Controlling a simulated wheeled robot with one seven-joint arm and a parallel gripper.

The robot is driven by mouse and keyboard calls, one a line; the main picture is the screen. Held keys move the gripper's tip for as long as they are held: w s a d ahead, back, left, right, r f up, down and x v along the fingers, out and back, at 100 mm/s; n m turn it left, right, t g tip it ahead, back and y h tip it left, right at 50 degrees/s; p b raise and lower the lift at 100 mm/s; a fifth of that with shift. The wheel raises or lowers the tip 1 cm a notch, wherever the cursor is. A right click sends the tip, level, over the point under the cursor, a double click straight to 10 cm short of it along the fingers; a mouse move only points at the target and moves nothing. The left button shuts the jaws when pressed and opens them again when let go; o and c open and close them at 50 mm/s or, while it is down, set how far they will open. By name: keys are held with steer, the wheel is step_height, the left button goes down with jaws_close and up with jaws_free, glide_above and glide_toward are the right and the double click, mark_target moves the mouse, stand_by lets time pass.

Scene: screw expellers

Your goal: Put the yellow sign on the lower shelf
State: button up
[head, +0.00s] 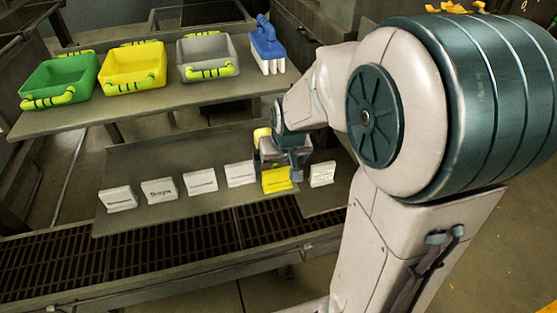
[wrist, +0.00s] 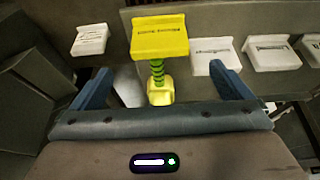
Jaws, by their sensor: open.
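The yellow sign (head: 277,180) is at the lower shelf (head: 190,208), in line with the white signs, partly covered by my gripper (head: 282,163). In the wrist view the yellow sign (wrist: 160,37) is upper centre, ahead of my open gripper (wrist: 161,70). A green ribbed stem with a yellow block (wrist: 160,93) shows below the sign, between my two spread fingers. I cannot tell whether the stem is joined to the sign or whether the fingers touch it. In the head view a bit of yellow (head: 262,134) shows behind my gripper.
White signs stand along the lower shelf, several to the left and one (head: 322,174) to the right. On the upper shelf (head: 145,107) are green (head: 58,75), yellow (head: 135,62) and grey (head: 207,52) crates and a blue-and-white item (head: 266,45). A dark grating (head: 60,262) lies below.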

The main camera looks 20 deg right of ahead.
steer(key=s+a+r+g, duration=0.1)
steer(key=s+r+g, duration=0.2)
steer(key=s, duration=1.3)
steer(key=shift+s+r, duration=0.4)
steer(key=shift+r, duration=0.15)
